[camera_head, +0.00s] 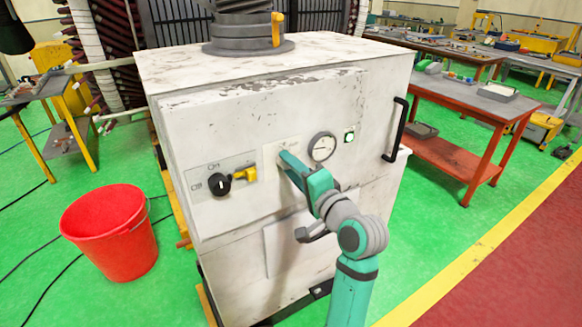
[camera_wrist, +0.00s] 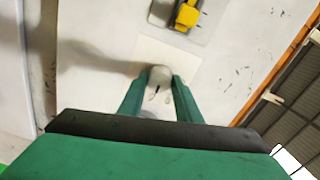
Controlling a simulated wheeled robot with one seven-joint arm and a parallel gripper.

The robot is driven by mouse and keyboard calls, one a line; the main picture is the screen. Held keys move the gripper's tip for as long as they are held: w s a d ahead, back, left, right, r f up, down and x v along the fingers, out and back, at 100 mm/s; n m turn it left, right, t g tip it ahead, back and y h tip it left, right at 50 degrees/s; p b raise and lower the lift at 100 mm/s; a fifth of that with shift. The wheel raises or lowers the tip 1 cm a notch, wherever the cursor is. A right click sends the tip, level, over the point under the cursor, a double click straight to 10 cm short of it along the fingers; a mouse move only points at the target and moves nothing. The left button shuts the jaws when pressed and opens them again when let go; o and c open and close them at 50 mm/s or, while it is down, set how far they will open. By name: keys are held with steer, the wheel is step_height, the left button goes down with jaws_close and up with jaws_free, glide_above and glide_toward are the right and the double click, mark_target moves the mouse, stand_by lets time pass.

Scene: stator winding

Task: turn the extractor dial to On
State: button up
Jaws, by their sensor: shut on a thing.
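A white, worn cabinet (camera_head: 225,115) fills the middle of the head view. My gripper (camera_head: 286,160) reaches its front face at a pale plate (camera_head: 271,150) left of a round gauge. In the wrist view my gripper (camera_wrist: 156,84) has its two green fingers on either side of a rounded pale grey knob (camera_wrist: 159,75), shut on it. A small dark mark shows on the knob. The fingers hide the knob in the head view, and I cannot read its setting. A black dial (camera_head: 218,184) with small markings sits on a grey plate to the left.
A yellow lever (camera_head: 243,174) sits beside the black dial; it also shows in the wrist view (camera_wrist: 187,14). The gauge (camera_head: 321,147) and a small green button (camera_head: 349,136) are right of my gripper. A black handle (camera_head: 396,129) juts out further right. A red bucket (camera_head: 110,235) stands left.

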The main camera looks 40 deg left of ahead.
stand_by(0.4)
steer(key=o, duration=1.1)
steer(key=shift+c, duration=0.2)
steer(key=shift+d, duration=0.1)
steer(key=v, duration=1)
steer(key=shift+s+d, duration=0.2)
steer(key=shift+d, duration=0.1)
